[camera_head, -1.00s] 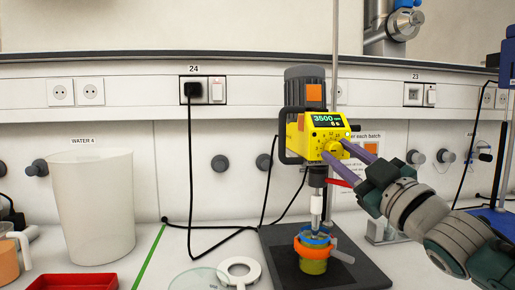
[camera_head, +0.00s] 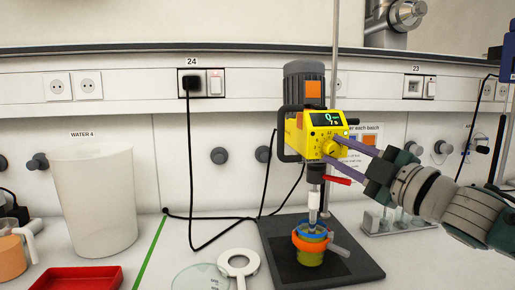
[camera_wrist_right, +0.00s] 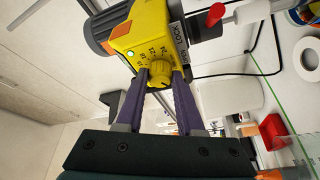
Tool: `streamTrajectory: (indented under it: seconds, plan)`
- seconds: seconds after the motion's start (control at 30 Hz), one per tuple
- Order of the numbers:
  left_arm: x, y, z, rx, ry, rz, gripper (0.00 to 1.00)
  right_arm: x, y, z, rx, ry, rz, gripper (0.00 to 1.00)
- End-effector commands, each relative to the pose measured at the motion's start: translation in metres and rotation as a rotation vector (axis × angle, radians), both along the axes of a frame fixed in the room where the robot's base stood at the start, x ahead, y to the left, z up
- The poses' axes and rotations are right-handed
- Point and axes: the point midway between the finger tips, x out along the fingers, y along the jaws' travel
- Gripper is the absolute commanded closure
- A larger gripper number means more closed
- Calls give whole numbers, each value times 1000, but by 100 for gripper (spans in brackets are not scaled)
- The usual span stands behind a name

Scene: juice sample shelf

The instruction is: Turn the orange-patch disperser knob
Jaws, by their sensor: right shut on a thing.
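The yellow disperser (camera_head: 304,131) has an orange patch on its dark motor (camera_head: 313,90) and another on its body. It hangs upright on a stand. Its display (camera_head: 326,119) reads 0, with a smaller line below that is hard to read. The yellow knob (camera_head: 331,148) is on its front face, and it also shows in the right wrist view (camera_wrist_right: 159,78). My right gripper (camera_head: 337,148) reaches in from the right, its purple fingers shut on the knob, one on each side. The fingers also show in the right wrist view (camera_wrist_right: 160,84). My left gripper is out of view.
A jar (camera_head: 311,254) in an orange clamp stands under the shaft on a black base plate (camera_head: 365,270). A white beaker (camera_head: 104,205), a red tray (camera_head: 80,281) and a white ring (camera_head: 238,264) are on the left. A black cable runs behind.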

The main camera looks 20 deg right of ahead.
Motion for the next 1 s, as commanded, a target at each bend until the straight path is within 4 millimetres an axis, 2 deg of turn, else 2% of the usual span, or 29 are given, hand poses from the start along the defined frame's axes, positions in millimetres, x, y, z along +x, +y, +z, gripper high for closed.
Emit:
streamTrajectory:
  seconds: [0.33, 0.37, 0.6, 0.87, 1.0]
  plan:
    - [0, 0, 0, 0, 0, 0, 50, 0, 0, 0, -5, 1, 0, 100]
    - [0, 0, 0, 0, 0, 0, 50, 0, 0, 0, -5, 1, 0, 61]
    - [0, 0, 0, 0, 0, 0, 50, 0, 0, 0, -4, 0, 0, 34]
    - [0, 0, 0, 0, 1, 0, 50, -1, 0, 0, -3, 0, 0, 33]
    - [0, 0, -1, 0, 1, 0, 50, -9, -1, -3, -2, 3, 0, 33]
